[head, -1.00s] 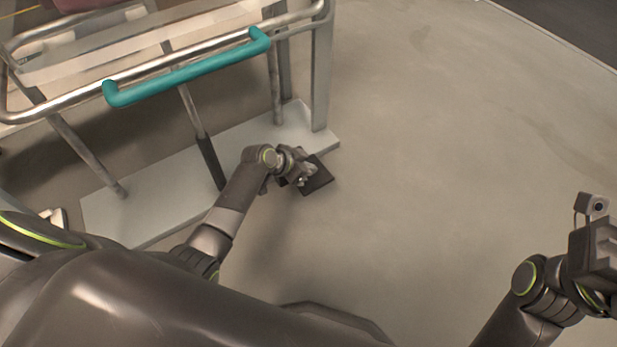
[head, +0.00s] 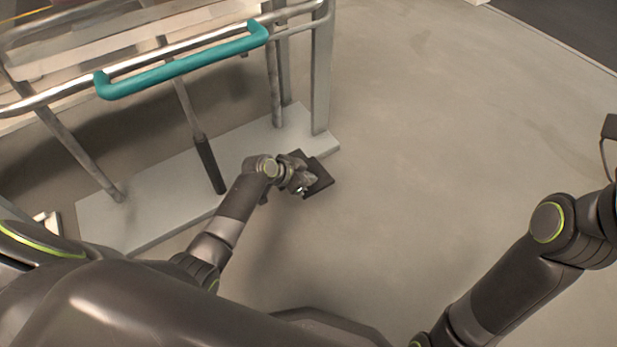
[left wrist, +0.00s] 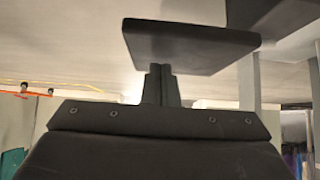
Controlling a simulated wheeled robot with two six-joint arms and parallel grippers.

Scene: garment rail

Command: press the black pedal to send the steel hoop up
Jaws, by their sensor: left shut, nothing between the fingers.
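The black pedal (head: 321,179) is a flat dark plate low by the front right corner of the rail's base. In the left wrist view the pedal (left wrist: 190,46) shows as a dark slab just beyond the fingertips. My left gripper (head: 304,185) is at the pedal's near left side, overlapping it in the head view. In the left wrist view its fingers (left wrist: 160,76) are together and empty, ending at the slab's edge; contact cannot be told. A steel tube rail (head: 75,95) curves around the top of the stand; I cannot tell if it is the hoop. My right gripper is out of view.
A teal handle (head: 185,68) runs along the front tube. Steel posts stand on a pale base plate (head: 150,205) to the left of the pedal. The grey floor (head: 440,150) to the right is clear.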

